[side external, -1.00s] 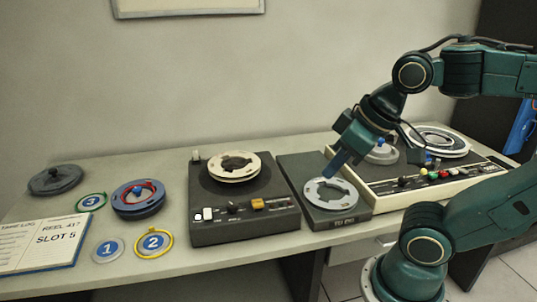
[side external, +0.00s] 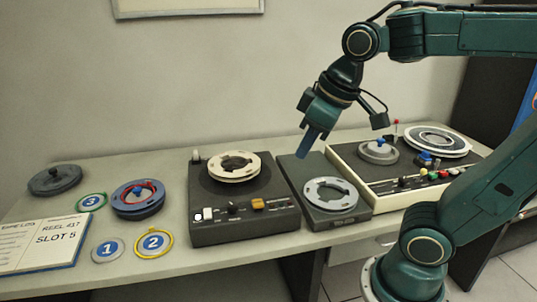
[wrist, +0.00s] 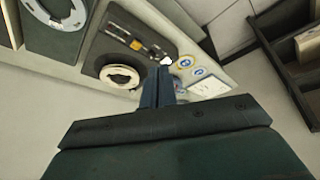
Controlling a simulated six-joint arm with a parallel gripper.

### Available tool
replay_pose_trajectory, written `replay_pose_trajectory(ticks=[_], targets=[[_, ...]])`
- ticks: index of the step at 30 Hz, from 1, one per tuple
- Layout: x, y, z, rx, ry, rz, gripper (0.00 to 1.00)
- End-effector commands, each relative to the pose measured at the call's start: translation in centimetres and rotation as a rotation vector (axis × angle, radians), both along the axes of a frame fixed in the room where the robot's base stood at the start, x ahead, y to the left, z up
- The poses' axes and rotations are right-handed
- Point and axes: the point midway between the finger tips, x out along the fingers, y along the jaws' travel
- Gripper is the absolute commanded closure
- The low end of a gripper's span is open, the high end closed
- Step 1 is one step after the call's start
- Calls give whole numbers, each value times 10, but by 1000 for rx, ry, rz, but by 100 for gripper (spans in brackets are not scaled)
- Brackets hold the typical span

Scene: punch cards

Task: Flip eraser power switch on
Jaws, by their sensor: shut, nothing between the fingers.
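My gripper (side external: 308,152) is shut and empty, pointing down above the back of the dark flat box (side external: 345,222). It also shows in the wrist view (wrist: 158,72), fingers together. The flat box bears a grey reel (side external: 330,194) and a small unreadable label on its front. To its left is a dark deck (side external: 245,230) with a cream reel (side external: 232,166), a white rocker (side external: 207,214), a knob and a yellow button (side external: 257,204). I cannot tell from any readable label which unit is the eraser. The gripper appears apart from both units.
A wide cream-edged console (side external: 405,192) with reels and coloured buttons stands right. A blue reel (side external: 138,198), numbered discs, including the yellow-rimmed one (side external: 153,242), and an open log (side external: 40,243) lie left. Table is clear behind the dark deck.

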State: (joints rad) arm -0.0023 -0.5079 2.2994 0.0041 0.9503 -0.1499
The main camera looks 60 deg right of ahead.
Motion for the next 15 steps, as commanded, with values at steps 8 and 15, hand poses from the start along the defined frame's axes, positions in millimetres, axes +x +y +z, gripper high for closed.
replay_pose_trajectory(ticks=[8, 15], targets=[[45, 0, 7, -37, 65, 93, 100], [85, 0, 6, -64, 119, 177, 100]])
